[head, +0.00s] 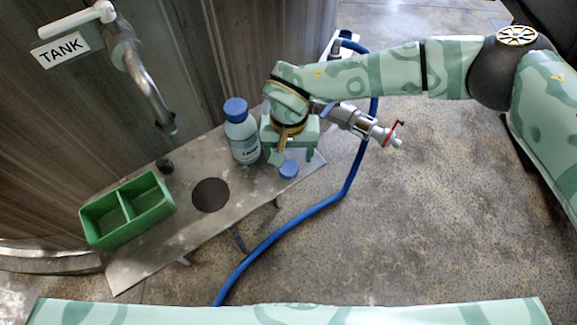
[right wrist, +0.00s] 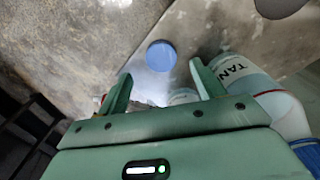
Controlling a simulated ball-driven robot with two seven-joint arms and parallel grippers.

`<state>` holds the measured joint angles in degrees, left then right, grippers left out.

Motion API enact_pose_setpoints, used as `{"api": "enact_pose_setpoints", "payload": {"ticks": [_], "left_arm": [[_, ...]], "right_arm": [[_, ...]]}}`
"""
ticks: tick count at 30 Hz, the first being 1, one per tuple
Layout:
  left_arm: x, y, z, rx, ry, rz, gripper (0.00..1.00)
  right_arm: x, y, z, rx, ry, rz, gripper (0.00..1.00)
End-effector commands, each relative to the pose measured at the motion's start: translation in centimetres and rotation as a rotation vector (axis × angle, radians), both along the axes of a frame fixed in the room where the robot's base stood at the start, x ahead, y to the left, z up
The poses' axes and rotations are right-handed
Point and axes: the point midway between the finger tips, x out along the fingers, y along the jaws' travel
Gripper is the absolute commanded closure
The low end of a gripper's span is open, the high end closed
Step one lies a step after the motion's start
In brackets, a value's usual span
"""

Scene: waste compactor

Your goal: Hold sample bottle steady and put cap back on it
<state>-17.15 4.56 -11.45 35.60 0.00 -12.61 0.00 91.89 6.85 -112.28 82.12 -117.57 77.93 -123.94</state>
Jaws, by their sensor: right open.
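A blue cap (head: 288,169) lies on the metal bench, close in front of my right gripper (head: 296,154). In the right wrist view the cap (right wrist: 161,55) is a round blue disc just beyond the fingertips of my right gripper (right wrist: 160,82). The gripper points down, its fingers spread. A pale object (right wrist: 183,96) shows partly between the fingers; it may be the sample bottle, but I cannot tell. A larger blue-topped bottle labelled TANK (head: 245,150) stands upright just left of the gripper; it also shows in the right wrist view (right wrist: 240,72). My left gripper is out of view.
A green two-compartment tray (head: 130,229) sits at the bench's left end, near a dark round pad (head: 210,195). A tap (head: 150,90) hangs over the bench (head: 145,262). A blue hose (head: 300,214) runs along the floor beside it.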

Motion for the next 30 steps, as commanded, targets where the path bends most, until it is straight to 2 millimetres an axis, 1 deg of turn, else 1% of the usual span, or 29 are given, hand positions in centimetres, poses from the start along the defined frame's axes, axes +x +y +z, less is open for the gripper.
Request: {"api": "enact_pose_setpoints", "payload": {"ticks": [2, 5, 8, 12, 15, 25, 26, 27, 29, 30], "left_arm": [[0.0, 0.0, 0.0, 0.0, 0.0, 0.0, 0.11], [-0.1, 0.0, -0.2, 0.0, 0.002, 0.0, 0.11], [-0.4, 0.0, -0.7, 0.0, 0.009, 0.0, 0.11], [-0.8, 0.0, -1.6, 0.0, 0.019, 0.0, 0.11], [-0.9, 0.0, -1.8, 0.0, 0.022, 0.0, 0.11], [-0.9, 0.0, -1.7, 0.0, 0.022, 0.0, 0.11], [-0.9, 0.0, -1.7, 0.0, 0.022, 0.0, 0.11], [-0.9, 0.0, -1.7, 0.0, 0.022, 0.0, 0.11], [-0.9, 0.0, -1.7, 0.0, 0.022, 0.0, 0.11], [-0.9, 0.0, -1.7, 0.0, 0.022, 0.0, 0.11]], "right_arm": [[0.0, 0.0, 0.0, 0.0, 0.0, 0.0, 0.32], [0.0, 0.0, -0.6, 0.0, 0.002, 0.0, 0.32], [0.0, 0.1, -1.9, 0.0, 0.004, 0.0, 0.32], [0.0, 0.2, -4.2, 0.0, 0.005, 0.0, 0.32], [0.0, 0.1, -5.2, 0.001, 0.003, -0.001, 0.32], [0.1, 0.1, -5.2, 0.0, -0.001, 0.0, 0.32], [0.1, 0.1, -5.2, 0.0, -0.001, 0.0, 0.35], [0.1, 0.1, -5.2, 0.0, -0.001, 0.0, 0.46], [0.1, 0.1, -5.2, 0.0, -0.001, 0.0, 0.63], [0.1, 0.1, -5.2, 0.0, -0.001, 0.0, 0.74]]}}
